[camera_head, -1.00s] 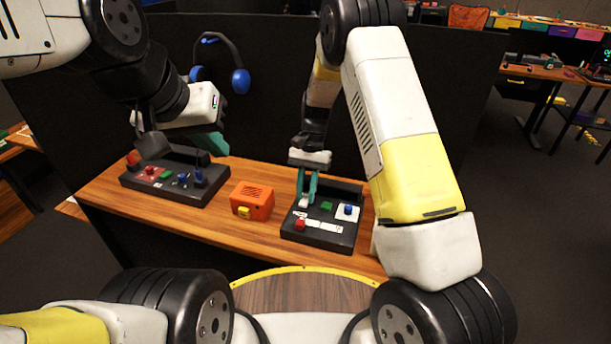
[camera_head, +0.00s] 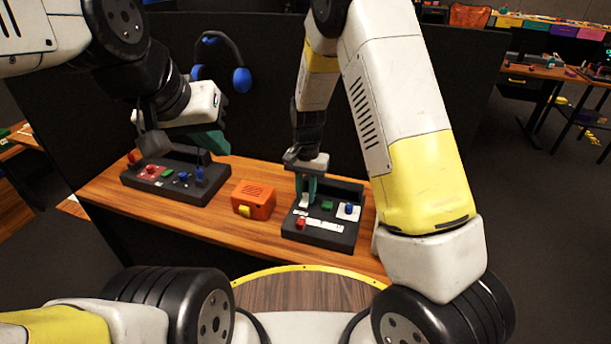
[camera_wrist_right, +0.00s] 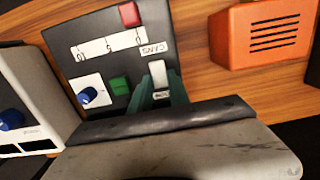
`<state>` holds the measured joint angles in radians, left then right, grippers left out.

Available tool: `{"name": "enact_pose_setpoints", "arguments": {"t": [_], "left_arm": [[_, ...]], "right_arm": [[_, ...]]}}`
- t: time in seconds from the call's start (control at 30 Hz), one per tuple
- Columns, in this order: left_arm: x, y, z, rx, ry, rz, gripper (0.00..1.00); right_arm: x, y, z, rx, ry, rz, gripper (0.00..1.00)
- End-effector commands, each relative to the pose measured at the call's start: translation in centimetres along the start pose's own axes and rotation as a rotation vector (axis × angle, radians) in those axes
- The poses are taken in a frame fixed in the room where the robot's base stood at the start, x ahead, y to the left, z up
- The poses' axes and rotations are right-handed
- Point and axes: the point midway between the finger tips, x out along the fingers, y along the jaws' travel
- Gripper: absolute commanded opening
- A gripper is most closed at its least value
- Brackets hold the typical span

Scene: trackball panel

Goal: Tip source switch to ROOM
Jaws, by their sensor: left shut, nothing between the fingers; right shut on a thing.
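The source switch is a small white lever (camera_wrist_right: 158,74) on a black panel (camera_wrist_right: 95,20), in the right wrist view. One label by it reads CANS; the label at its other end is partly hidden by the fingers. The lever also shows at the left of the panel in the head view (camera_head: 304,201). My right gripper (camera_head: 307,196) points down with its teal fingers shut around the lever. The lever's exact tilt is hard to tell. My left gripper (camera_head: 217,146) is shut and empty above the back of the left-hand panel.
The panel also carries a green button (camera_wrist_right: 119,86), a blue knob (camera_wrist_right: 88,95) and a red control (camera_wrist_right: 129,14). An orange speaker box (camera_head: 253,200) stands left of it. Another black panel (camera_head: 150,186) stands further left. Blue headphones (camera_head: 241,80) hang on the dark partition behind.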

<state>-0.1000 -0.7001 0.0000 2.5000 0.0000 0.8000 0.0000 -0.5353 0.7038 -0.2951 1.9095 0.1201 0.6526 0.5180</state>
Motion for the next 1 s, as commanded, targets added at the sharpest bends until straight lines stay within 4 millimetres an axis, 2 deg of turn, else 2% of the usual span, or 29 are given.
{"name": "enact_pose_setpoints", "arguments": {"t": [0.03,0.13,0.47,0.57,0.83,1.0], "left_arm": [[0.0,0.0,0.0,0.000,0.000,0.000,0.00],[0.0,0.0,0.0,0.000,0.000,0.000,0.00],[0.0,0.0,0.0,0.000,0.000,0.000,0.00],[0.0,0.0,0.0,0.000,0.000,0.000,0.00],[0.0,0.0,0.0,0.000,0.000,0.000,0.00],[0.0,0.0,0.0,0.000,0.000,0.000,0.00]], "right_arm": [[0.0,0.0,0.0,0.000,0.001,-0.001,0.26],[0.0,0.0,0.0,0.000,0.000,0.000,0.44],[-0.2,0.0,0.0,0.000,0.000,-0.001,0.44],[-1.1,-0.1,-0.1,-0.001,0.000,-0.002,0.44],[-5.7,-0.1,-0.1,0.000,0.002,-0.003,0.44],[-7.5,-0.1,-0.1,-0.001,0.001,-0.002,0.44]]}}
